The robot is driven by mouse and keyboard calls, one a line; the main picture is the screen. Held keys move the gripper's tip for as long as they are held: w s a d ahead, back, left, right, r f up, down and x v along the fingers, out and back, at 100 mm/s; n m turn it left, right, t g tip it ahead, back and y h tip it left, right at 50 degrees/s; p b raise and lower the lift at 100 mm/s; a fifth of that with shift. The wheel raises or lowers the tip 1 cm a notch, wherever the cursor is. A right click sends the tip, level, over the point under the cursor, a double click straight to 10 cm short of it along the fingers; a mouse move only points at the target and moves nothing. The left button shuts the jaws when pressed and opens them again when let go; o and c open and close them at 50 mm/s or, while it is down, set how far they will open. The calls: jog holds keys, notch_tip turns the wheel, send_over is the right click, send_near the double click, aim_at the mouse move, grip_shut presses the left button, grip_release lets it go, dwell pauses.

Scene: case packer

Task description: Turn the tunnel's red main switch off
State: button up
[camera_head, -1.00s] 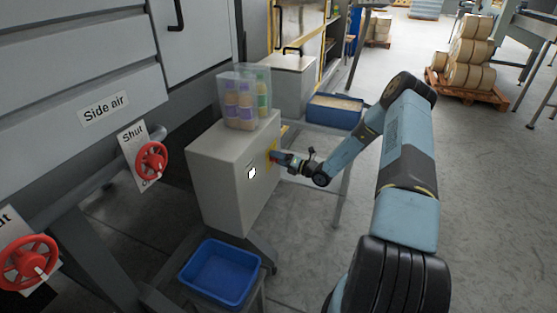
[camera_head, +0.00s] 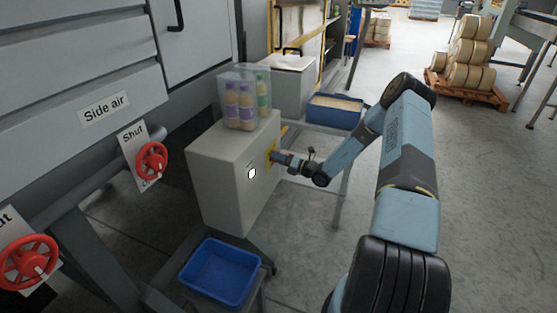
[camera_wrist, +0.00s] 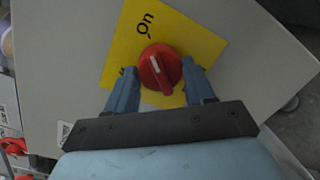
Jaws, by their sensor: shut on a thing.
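The red main switch (camera_wrist: 160,68) is a round knob on a yellow plate (camera_wrist: 195,45) in the wrist view. Its white mark points up, leaning a little left, roughly toward the word "On" at the plate's upper corner. Another marking beside my left finger is mostly hidden. My gripper (camera_wrist: 163,76) is shut on the knob, with one blue finger on each side. In the head view my gripper (camera_head: 277,157) reaches the yellow plate (camera_head: 272,151) on the right side of the grey cabinet (camera_head: 215,180) and hides the knob.
A clear box of bottles (camera_head: 244,98) stands on the cabinet. A blue bin (camera_head: 220,272) sits low in front. Two red handwheels (camera_head: 152,160) are at the left, under the "Side air" panel.

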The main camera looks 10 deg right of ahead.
jog(key=shift+w+d+f+n+g+y, duration=0.15)
jog(key=shift+n+y, duration=0.3)
jog(key=shift+n, duration=2.7)
jog(key=shift+w+d+f+n+g+y, duration=0.15)
jog(key=shift+n+y, duration=0.35)
jog(key=shift+n, duration=2.6)
jog(key=shift+d+f+n+g+y, duration=0.15)
jog(key=shift+n+y, duration=0.3)
jog(key=shift+n, duration=2.7)
jog(key=shift+r, duration=0.1)
jog(key=o, duration=1)
jog(key=shift+a, duration=0.15)
jog(key=v, duration=1.3)
jog(key=shift+s+d, duration=0.15)
jog(key=shift+d, duration=0.25)
